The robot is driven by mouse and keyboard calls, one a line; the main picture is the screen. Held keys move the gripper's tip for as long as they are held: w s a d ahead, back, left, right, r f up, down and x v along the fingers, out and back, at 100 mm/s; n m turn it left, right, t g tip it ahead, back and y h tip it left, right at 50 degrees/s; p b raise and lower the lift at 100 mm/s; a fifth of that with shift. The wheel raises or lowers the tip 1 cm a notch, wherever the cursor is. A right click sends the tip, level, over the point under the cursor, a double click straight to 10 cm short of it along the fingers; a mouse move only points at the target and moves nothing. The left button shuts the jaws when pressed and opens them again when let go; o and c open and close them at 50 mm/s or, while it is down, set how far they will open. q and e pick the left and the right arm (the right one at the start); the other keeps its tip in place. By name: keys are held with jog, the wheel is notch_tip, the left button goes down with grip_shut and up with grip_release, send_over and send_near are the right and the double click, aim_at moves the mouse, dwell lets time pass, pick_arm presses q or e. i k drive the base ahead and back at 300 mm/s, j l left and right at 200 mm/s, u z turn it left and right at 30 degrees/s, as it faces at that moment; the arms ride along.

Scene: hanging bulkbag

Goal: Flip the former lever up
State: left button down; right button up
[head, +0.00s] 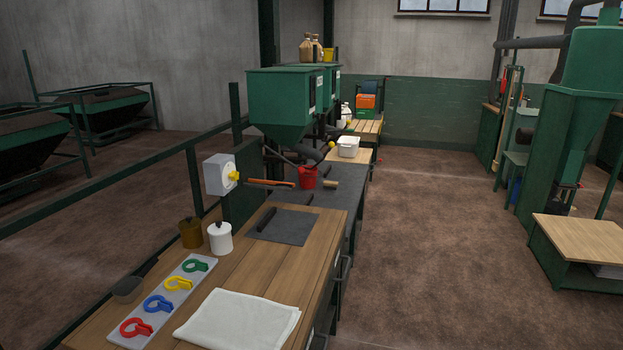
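A long orange-red bar (270,184), which looks like a lever, lies nearly level above the workbench, below the green hopper. Its left end is close to a yellow knob (234,176) on a pale box (218,174). I cannot tell if the bar is joined to that box, or which part is the former lever. Neither of my grippers is in view.
A wooden bench (262,273) holds a white cloth (238,319), a tray of coloured clips (164,304), two pots and a dark mat (284,226). A green hopper (286,100) stands behind. Open floor (430,260) lies to the right, before a green machine (570,140).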

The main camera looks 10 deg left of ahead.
aim_at(262, 144)
jog(key=i+l, duration=0.2)
jog(key=l, duration=0.15)
jog(key=i+l+u, duration=0.15)
jog(key=i+l, duration=0.2)
jog(key=l, duration=0.35)
jog(key=i+l+u, duration=0.15)
jog(key=l, duration=0.2)
jog(key=i+l, duration=0.2)
jog(key=l, duration=0.15)
jog(key=i+l+u, duration=0.2)
jog(key=i+l, duration=0.65)
jog(key=l, duration=0.15)
